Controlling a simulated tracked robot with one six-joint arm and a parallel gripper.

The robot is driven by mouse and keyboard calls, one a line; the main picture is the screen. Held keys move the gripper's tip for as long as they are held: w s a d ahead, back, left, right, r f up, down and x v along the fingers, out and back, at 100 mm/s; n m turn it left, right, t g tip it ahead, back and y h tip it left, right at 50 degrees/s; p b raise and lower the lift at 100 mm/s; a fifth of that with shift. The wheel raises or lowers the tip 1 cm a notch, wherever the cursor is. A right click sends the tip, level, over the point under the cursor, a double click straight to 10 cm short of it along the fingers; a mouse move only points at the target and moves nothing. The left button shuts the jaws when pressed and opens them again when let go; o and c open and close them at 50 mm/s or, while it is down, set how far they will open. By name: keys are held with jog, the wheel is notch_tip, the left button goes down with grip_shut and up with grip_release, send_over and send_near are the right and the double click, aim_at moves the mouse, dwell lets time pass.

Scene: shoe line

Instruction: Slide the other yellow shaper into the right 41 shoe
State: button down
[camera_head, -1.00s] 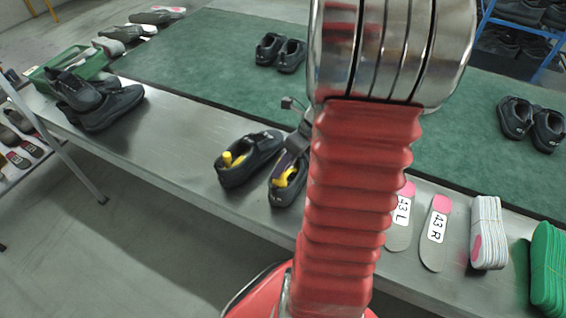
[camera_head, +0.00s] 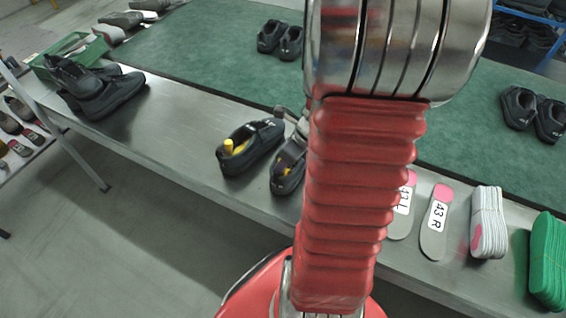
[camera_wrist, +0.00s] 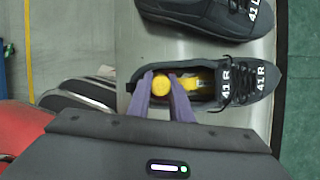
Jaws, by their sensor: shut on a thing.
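The right 41 shoe (camera_wrist: 228,83) is black, laced and marked "41 R" in the wrist view. It lies on its sole with its opening toward my gripper (camera_wrist: 161,77). My gripper's purple fingers are shut on the round end of a yellow shaper (camera_wrist: 160,87). The shaper's front part (camera_wrist: 190,83) lies inside the shoe's opening. In the head view this shoe (camera_head: 287,182) is partly hidden by my arm, and only a little yellow shows. The other shoe (camera_head: 262,146) stands to its left with a yellow shaper (camera_head: 229,146) in it.
Insoles marked 43 L (camera_head: 402,212) and 43 R (camera_head: 435,222) lie to the right. White (camera_head: 487,222) and green (camera_head: 547,262) insole stacks stand beyond them. More black shoes (camera_head: 103,95) and a green crate (camera_head: 45,72) are at the left.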

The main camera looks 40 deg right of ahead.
jog(key=c, duration=1.5)
grip_release()
jog(key=shift+r, duration=1.5)
jog(key=shift+r, duration=3.55)
